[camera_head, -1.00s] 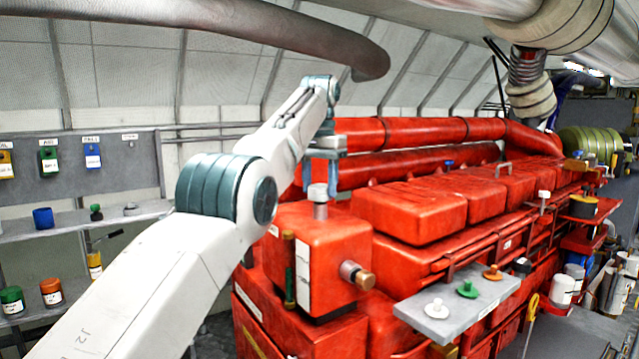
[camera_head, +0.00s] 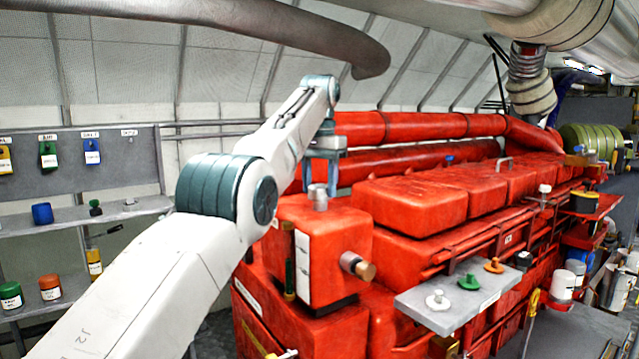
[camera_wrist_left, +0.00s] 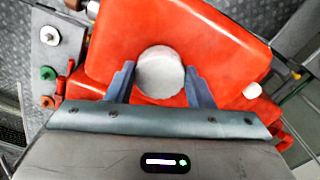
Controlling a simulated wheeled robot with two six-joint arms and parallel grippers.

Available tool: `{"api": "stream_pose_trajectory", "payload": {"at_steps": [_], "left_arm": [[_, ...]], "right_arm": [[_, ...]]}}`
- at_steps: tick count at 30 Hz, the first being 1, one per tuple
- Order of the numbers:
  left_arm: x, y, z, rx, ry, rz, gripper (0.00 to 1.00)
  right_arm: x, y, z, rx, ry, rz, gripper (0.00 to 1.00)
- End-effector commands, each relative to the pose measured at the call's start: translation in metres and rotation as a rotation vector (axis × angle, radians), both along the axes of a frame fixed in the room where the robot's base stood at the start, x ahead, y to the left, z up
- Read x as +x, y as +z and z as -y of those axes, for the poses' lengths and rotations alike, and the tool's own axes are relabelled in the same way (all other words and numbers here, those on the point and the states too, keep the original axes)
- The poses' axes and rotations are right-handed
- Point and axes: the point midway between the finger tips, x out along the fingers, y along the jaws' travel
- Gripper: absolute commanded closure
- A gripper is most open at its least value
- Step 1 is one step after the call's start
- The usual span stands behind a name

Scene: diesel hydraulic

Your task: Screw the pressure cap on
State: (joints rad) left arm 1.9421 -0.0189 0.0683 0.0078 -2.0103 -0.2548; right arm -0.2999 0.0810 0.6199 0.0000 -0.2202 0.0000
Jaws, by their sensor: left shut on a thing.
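The pressure cap (camera_head: 318,191) is a small pale grey round piece at the filler neck on top of the red header tank (camera_head: 335,245). In the left wrist view the cap (camera_wrist_left: 160,72) is a grey disc between the two fingertips. My left gripper (camera_head: 320,183) points down over the tank with its blue-grey fingers on either side of the cap, shut on it. It also shows in the left wrist view (camera_wrist_left: 160,75). The cap hides the neck in the wrist view, so I cannot tell how the threads sit. My right gripper is not in view.
A grey shelf (camera_head: 415,303) on the engine's near side carries a white cap (camera_head: 437,300), a green cap (camera_head: 468,282) and an orange cap (camera_head: 494,265). A brass-ended fitting (camera_head: 360,267) sticks out of the tank's front. A large grey pipe (camera_head: 290,32) crosses above my arm.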

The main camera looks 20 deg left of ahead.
Motion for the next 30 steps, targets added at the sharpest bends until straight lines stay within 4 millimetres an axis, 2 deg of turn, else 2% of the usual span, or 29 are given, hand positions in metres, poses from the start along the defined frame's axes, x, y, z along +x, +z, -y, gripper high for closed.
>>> {"api": "stream_pose_trajectory", "payload": {"at_steps": [18,22,29,30], "left_arm": [[0.0006,0.0004,-0.0018,0.000,-0.749,0.003,0.74],[0.0007,0.0004,-0.0020,0.000,-0.831,0.003,0.74],[0.0007,0.0003,-0.0020,0.000,-0.841,0.003,0.74],[0.0007,0.0003,-0.0020,0.000,-0.841,0.003,0.48]], "right_arm": [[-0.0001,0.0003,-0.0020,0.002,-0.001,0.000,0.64],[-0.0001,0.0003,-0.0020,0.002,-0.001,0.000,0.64],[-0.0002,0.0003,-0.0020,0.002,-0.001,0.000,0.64],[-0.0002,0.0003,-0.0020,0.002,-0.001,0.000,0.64]]}}
